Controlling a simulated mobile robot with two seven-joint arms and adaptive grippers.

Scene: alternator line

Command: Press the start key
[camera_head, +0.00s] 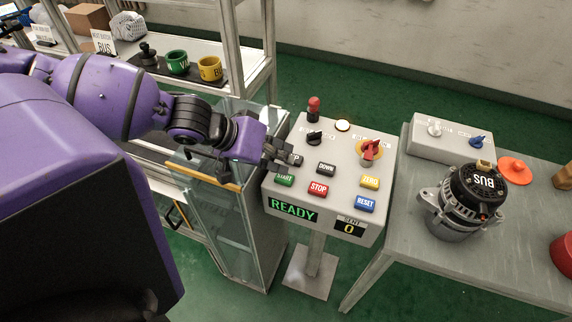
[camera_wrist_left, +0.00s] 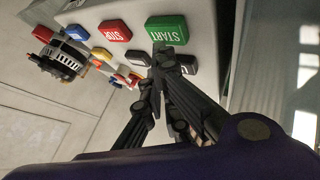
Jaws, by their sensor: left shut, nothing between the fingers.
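The green START key (camera_head: 284,180) is at the left of the grey control panel (camera_head: 330,212), left of the red STOP key (camera_head: 318,188). My left gripper (camera_head: 292,158) is shut and empty, over the panel's left side near the UP key, just behind the START key in the head view. In the left wrist view the START key (camera_wrist_left: 166,30) lies just beyond the fingertips (camera_wrist_left: 160,50). I cannot tell whether they touch anything. The display reads READY (camera_head: 293,210), and a counter (camera_head: 349,227) shows 0. My right gripper is not in view.
The panel also carries a DOWN key (camera_head: 326,168), a yellow ZERO key (camera_head: 370,181), a blue RESET key (camera_head: 365,204), a red rotary switch (camera_head: 371,150) and a black knob (camera_head: 314,138). A bench at right holds an alternator (camera_head: 462,205). A glass-sided cabinet (camera_head: 222,215) stands left of the panel.

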